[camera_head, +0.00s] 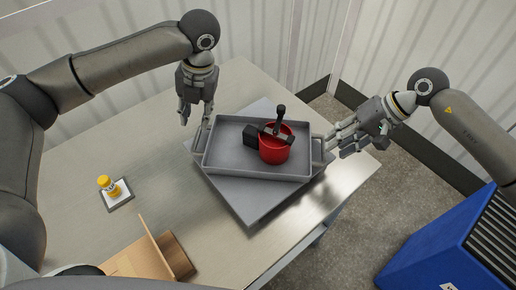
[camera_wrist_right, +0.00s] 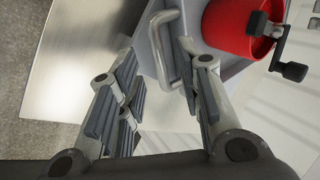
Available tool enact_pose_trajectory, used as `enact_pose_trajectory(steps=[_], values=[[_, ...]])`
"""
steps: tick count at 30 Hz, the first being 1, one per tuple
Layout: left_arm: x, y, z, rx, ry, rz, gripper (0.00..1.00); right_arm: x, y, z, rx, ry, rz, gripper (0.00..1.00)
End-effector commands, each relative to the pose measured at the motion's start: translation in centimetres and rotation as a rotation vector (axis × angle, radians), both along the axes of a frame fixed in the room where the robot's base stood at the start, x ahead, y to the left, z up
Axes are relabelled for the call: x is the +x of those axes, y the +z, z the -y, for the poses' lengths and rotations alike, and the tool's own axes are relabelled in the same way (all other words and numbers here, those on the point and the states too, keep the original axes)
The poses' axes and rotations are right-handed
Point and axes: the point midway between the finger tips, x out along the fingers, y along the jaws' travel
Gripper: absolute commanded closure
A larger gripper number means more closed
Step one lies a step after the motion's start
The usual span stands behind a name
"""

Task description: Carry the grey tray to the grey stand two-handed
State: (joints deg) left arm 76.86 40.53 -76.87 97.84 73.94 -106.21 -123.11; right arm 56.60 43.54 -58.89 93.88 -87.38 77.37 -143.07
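The grey tray (camera_head: 228,160) rests flat on the grey stand (camera_head: 250,209), a square slab turned at an angle on the table. My left gripper (camera_head: 193,119) points down, open, above and beside the tray's left handle (camera_head: 202,136). My right gripper (camera_head: 336,143) is open at the tray's right handle (camera_head: 318,150). In the right wrist view, that metal handle (camera_wrist_right: 168,45) lies between the tips of my spread right fingers (camera_wrist_right: 158,75), which are not closed on it.
A blue ribbed box (camera_head: 440,240) stands on the floor at lower right.

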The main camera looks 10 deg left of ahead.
Motion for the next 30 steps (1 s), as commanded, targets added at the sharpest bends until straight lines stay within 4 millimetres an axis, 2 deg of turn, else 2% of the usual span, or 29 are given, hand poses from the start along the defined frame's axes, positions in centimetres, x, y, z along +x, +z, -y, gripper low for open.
enact_pose_trajectory(steps=[3,9,30], values=[[0.0,0.0,0.0,0.0,0.0,0.0,0.67,0.1,1.4,0.9,0.0,-0.001,0.003,0.67],[0.0,0.0,0.0,0.0,0.0,0.0,0.67,0.1,2.6,1.6,0.0,0.0,0.001,0.67],[0.0,0.0,0.0,0.0,0.0,0.0,0.67,0.1,2.7,1.7,0.0,0.0,0.001,0.67]])
